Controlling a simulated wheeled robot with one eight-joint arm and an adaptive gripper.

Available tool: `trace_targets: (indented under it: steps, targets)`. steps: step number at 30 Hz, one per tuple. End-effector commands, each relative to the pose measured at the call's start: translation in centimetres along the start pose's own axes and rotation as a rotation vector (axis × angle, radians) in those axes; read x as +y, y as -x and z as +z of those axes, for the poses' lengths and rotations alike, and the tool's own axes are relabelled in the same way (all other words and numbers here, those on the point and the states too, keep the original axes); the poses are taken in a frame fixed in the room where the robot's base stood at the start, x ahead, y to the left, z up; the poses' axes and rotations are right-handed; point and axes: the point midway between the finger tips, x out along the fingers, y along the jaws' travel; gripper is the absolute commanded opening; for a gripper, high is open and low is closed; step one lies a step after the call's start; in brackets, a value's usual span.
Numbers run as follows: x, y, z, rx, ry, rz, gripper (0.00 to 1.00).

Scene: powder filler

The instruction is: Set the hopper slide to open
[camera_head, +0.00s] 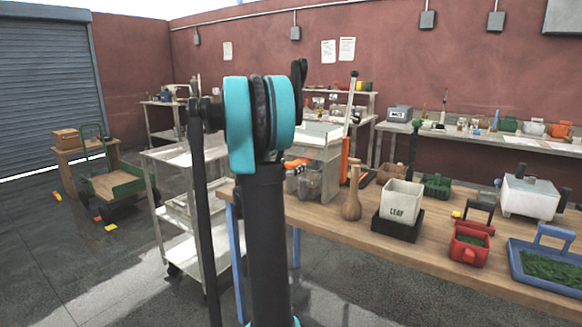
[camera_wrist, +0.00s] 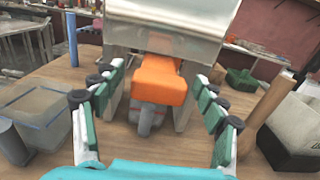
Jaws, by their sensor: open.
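The filler, a pale grey machine with a boxy hopper, stands on the wooden table. In the head view its body (camera_head: 322,154) is partly hidden behind my arm. In the wrist view its grey hopper (camera_wrist: 170,37) fills the top middle. An orange block (camera_wrist: 158,80) sits below it between two grey uprights, with a grey rounded part under its near end. I cannot tell whether this block is the slide, or the slide's position. My gripper (camera_wrist: 161,74) is open, its fingers on either side of the orange block with visible gaps, apparently not touching it.
A clear bin (camera_wrist: 38,112) stands left of my gripper. A wooden pestle-like piece (camera_wrist: 268,105) and a white LEAF box (camera_head: 401,200) on a black base stand to the right. A red scoop box (camera_head: 468,244) and a blue tray (camera_head: 520,262) lie further right.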

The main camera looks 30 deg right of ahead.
Motion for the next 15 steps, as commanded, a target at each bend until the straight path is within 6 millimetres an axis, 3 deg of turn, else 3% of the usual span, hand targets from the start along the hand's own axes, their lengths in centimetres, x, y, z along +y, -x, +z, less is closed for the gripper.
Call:
trace_targets:
  steps: [7, 15]
  targets:
    - [0.1, 1.4, 0.0, 0.0, 0.0, 0.003, 0.72]
    - [0.1, 6.8, 0.0, 0.0, 0.0, 0.005, 0.72]
